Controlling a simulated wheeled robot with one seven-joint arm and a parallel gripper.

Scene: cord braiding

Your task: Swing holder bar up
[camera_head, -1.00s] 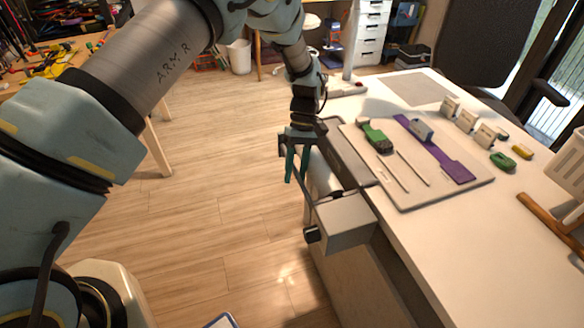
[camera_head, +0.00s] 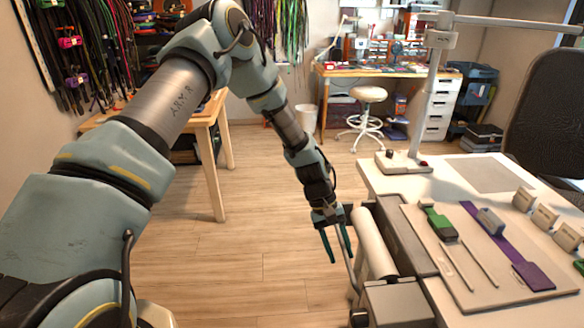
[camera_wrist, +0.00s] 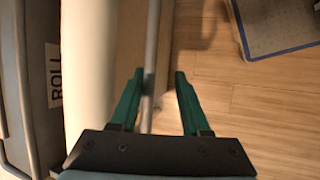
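The holder bar is a thin grey rod (camera_wrist: 152,45) running lengthwise beside the white roll (camera_wrist: 88,70) in the wrist view. My gripper (camera_wrist: 159,73) is open, with one green finger on each side of the bar's line. The bar passes nearer the left finger; I cannot tell whether they touch. In the head view my gripper (camera_head: 338,255) points down at the table's left side, just left of the white roll (camera_head: 373,243). Part of the bar there is hidden behind the fingers.
A grey housing (camera_wrist: 38,120) marked ROLL flanks the roll. A grey end block (camera_head: 398,303) stands at its near end. The worktable holds a board (camera_head: 470,290) with green and purple pieces. Left of my gripper is open wooden floor (camera_head: 255,255).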

